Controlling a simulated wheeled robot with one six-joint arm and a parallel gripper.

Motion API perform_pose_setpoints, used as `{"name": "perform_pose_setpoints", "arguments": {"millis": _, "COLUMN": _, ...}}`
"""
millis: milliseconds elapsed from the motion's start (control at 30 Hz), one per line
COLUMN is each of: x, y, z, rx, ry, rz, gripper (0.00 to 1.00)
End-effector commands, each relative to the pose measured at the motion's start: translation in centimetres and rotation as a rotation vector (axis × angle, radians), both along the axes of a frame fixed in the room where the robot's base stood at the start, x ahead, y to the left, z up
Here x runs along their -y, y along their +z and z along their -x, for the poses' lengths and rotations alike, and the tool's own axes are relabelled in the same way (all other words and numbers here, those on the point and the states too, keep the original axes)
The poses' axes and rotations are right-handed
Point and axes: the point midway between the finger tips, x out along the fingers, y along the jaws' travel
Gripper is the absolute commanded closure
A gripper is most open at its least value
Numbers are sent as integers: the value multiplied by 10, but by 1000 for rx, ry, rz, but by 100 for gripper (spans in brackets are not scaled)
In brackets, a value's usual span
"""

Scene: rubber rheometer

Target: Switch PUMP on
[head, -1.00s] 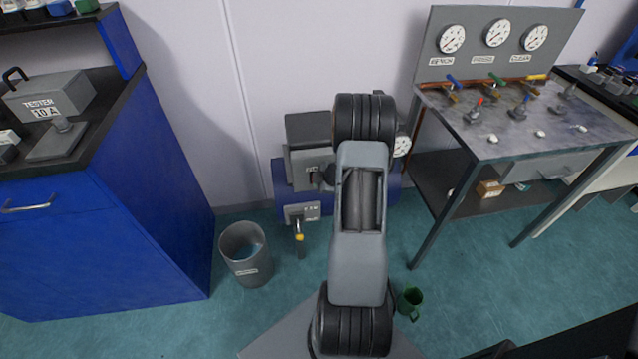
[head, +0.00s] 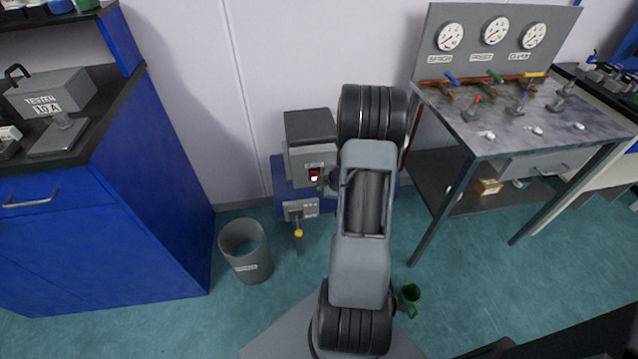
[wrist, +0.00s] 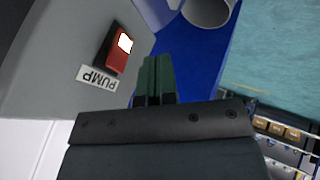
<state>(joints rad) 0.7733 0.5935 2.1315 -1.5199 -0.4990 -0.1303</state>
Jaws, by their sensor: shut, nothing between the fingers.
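The PUMP switch is a red rocker in a dark frame on a grey box. It shows in the wrist view (wrist: 119,50) at upper left and in the head view (head: 315,175). One part of the rocker looks bright white. A white PUMP label (wrist: 97,78) is beside it. My gripper (wrist: 157,60) is shut and empty, its dark green fingers to the right of the switch and apart from it in the picture. In the head view my arm hides most of the gripper. The grey box (head: 310,125) stands on a blue base against the wall.
A lower grey box with a yellow-tipped lever (head: 299,234) sits below the switch. A grey bin (head: 245,262) stands to the left. A blue cabinet (head: 160,190) is at far left, a gauge bench (head: 530,120) at right. A green mug (head: 409,298) is on the floor.

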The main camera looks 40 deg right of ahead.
Motion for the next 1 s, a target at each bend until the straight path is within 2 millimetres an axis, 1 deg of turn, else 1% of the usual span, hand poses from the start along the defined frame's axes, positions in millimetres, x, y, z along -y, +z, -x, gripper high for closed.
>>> {"name": "perform_pose_setpoints", "arguments": {"millis": 33, "x": 1, "y": 15, "z": 7, "rx": 4, "ry": -2, "rz": 3, "gripper": 100}}
{"name": "perform_pose_setpoints", "arguments": {"millis": 100, "x": -1, "y": 25, "z": 16, "rx": 3, "ry": 3, "rz": 2, "gripper": 100}}
{"name": "perform_pose_setpoints", "arguments": {"millis": 300, "x": -3, "y": 47, "z": 37, "rx": 2, "ry": 11, "rz": 2, "gripper": 100}}
{"name": "perform_pose_setpoints", "arguments": {"millis": 400, "x": -2, "y": 55, "z": 46, "rx": 1, "ry": 11, "rz": 1, "gripper": 100}}
{"name": "perform_pose_setpoints", "arguments": {"millis": 600, "x": -1, "y": 62, "z": 55, "rx": 0, "ry": 9, "rz": 1, "gripper": 100}}
{"name": "perform_pose_setpoints", "arguments": {"millis": 1000, "x": -1, "y": 62, "z": 56, "rx": 0, "ry": 9, "rz": 0, "gripper": 100}}
